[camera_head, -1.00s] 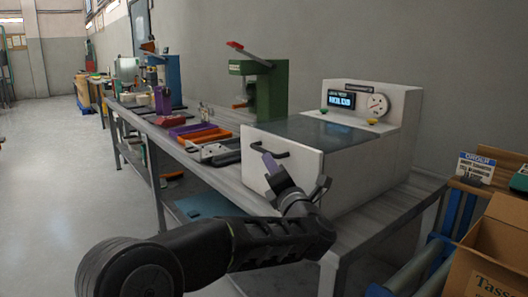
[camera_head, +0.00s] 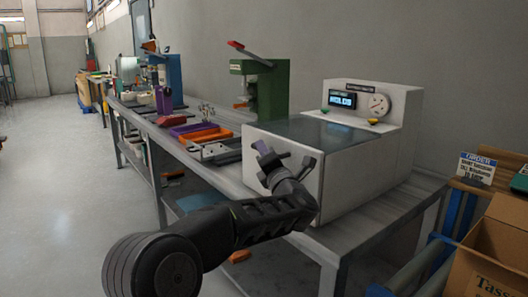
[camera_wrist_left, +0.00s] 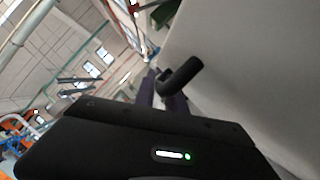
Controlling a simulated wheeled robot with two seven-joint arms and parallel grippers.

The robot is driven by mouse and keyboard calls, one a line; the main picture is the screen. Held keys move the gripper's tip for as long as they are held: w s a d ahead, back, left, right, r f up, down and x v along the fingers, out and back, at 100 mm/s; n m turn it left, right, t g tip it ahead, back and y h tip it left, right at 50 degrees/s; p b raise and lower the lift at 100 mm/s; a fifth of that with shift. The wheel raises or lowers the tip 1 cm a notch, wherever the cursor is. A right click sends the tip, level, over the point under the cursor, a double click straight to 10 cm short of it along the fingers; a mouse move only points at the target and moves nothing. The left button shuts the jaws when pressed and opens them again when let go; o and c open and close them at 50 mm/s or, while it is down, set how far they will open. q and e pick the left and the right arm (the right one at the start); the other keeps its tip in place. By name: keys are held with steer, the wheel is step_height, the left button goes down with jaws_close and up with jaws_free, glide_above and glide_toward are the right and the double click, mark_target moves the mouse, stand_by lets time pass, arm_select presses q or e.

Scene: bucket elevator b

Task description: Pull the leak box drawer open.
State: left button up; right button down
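The leak box (camera_head: 352,160) is a white case with a grey top on the metal bench. Its white front panel (camera_head: 308,182) faces left and sits flush against the body, with no gap visible. My left gripper (camera_head: 284,158) is at the upper part of this panel, its fingers apart, and it covers most of the dark handle. In the left wrist view the black handle (camera_wrist_left: 183,74) sticks out from the pale panel, its bent end right by the fingers (camera_wrist_left: 160,92). I cannot tell whether they touch. My right gripper is not in view.
Orange tray (camera_head: 206,136), a green press (camera_head: 268,88) and a blue press (camera_head: 168,78) stand further back along the bench. A cardboard box (camera_head: 492,250) and an order sign (camera_head: 476,168) are at the right. The floor at the left is clear.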

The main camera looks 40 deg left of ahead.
arm_select(q)
jaws_close()
stand_by(1.1)
steer(key=shift+f, duration=0.1)
arm_select(e)
steer(key=shift+f, duration=0.1)
